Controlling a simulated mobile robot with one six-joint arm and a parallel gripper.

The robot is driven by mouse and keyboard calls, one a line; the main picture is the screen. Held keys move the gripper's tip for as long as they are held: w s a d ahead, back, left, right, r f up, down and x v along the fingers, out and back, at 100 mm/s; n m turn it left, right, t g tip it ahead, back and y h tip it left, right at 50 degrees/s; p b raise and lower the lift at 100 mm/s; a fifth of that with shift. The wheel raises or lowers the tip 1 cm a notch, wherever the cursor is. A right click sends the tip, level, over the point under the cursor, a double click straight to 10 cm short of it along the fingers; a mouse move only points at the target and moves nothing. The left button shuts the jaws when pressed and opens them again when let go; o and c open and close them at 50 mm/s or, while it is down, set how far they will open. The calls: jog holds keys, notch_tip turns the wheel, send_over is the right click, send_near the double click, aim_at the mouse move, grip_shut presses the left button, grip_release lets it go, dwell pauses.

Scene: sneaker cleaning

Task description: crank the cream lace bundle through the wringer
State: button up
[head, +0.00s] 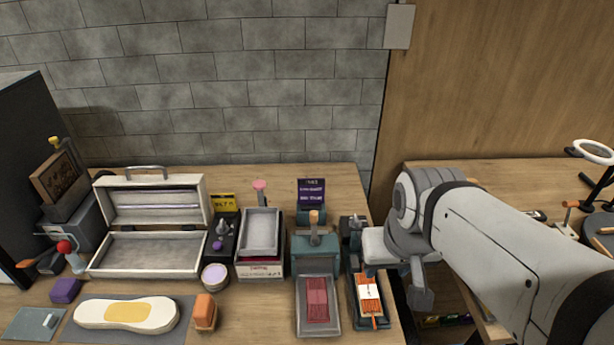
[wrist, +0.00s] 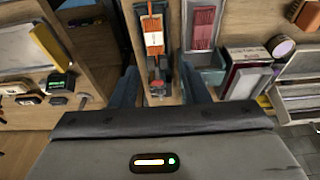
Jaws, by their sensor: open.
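My gripper (wrist: 158,84) is open, its two dark fingers apart in the wrist view. A narrow dark device (wrist: 157,68) shows between and beyond the fingers; I cannot tell whether they touch it. Its tray holds an orange bundle with a cream-white piece across it (wrist: 153,35), also in the head view (head: 369,288). I cannot tell whether that piece is the cream lace bundle. A teal device with an orange-topped handle (head: 315,240) stands to its left in the head view, its tray holding a dark red bundle (head: 317,298). Neither device is clearly identifiable as the wringer.
A cream sole shape (head: 126,314) lies on a grey mat beside an orange block (head: 205,311). The brick wall is behind.

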jog(key=w+r+m+g+b, duration=0.1)
jog(key=w+m, duration=0.1)
jog(key=w, duration=0.4)
jog(key=m+g+y+b, duration=0.3)
jog(key=m+g, duration=0.2)
jog(key=m, duration=0.2)
send_over(314, 212)
jog(key=w+d, duration=0.2)
notch_tip(314, 212, down, 7)
jog(key=x, duration=0.6)
jog(key=shift+s+a+f, duration=0.2)
jog(key=shift+a+f, duration=0.05)
grip_shut()
